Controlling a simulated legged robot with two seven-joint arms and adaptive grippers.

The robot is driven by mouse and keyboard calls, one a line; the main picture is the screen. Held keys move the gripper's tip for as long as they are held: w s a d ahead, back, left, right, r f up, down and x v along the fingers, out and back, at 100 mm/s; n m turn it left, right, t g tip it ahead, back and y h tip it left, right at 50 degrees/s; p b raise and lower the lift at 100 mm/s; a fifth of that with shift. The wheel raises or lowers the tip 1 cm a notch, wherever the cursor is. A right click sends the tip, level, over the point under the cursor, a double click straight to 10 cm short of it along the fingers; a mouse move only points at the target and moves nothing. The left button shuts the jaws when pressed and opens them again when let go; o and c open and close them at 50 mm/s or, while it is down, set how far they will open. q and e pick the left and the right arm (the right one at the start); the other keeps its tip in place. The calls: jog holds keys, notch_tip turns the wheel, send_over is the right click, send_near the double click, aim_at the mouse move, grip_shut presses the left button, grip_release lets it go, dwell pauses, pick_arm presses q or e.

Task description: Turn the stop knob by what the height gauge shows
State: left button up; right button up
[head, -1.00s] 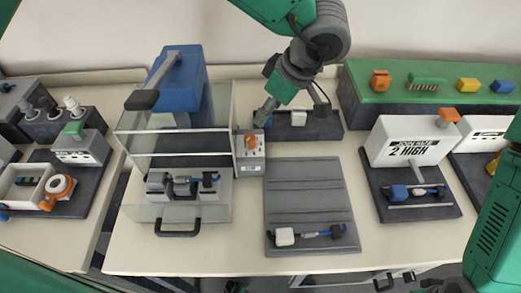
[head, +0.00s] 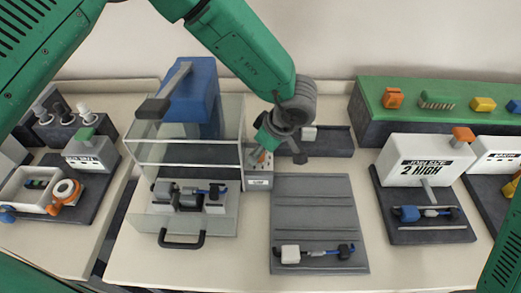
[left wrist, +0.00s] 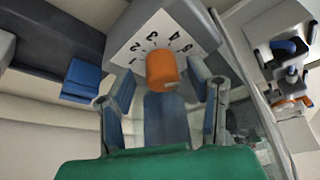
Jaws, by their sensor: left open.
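The stop knob is an orange cylinder on a grey box (head: 259,181), partly hidden by my left gripper in the head view. In the left wrist view the orange knob (left wrist: 162,70) sits below a white dial plate (left wrist: 165,38) with printed numbers. My left gripper (head: 266,143) is over the box. Its open fingers stand on either side of the knob, with gaps visible; contact cannot be told. The height gauge (head: 424,162) is a white box whose sign reads "2 HIGH". My right gripper is out of view.
A clear-walled press with a blue column (head: 196,97) stands left of the knob box. A grey ribbed mat (head: 313,212) holding a small assembly lies in front. Dark trays are behind and at right. A green-topped bench (head: 445,92) stands at the back right.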

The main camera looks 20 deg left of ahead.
pick_arm(q)
jog(key=shift+a+f, duration=0.1)
jog(key=shift+a, duration=0.05)
jog(key=shift+a, duration=0.15)
grip_shut()
jog(key=shift+r+n+g+p, duration=0.25)
jog(key=shift+n+p, duration=0.35)
jog(key=shift+p, duration=0.4)
jog(key=shift+f+n+g+p, duration=0.25)
jog(key=shift+n+p, duration=0.3)
jog(key=shift+n, duration=0.15)
grip_release()
